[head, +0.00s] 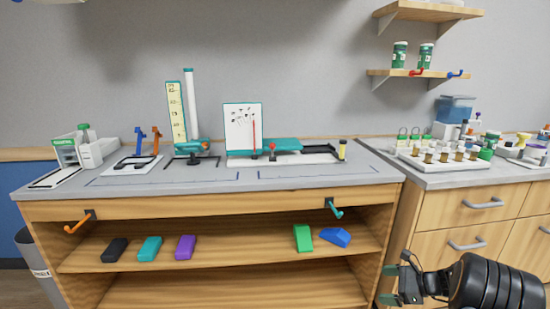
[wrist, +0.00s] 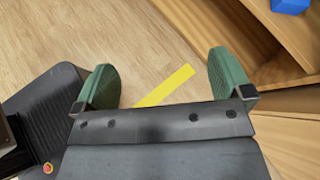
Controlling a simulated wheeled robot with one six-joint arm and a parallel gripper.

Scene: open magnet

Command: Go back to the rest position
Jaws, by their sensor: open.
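My gripper (head: 398,280) is at the lower right of the head view, in front of the cabinet's right end. Its two green fingers stand apart with nothing between them. In the wrist view my gripper (wrist: 165,82) is open above the wooden floor, and a yellow strip (wrist: 165,85) on the floor shows between the fingers. The black arm behind it reaches in from the right edge of the head view.
The grey worktop (head: 215,188) holds several lab devices and a whiteboard (head: 241,128). The open shelf (head: 220,255) below holds several coloured blocks, including a blue block (head: 335,237), also in the wrist view (wrist: 290,5). A drawer cabinet (head: 470,225) stands at right, close behind my gripper.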

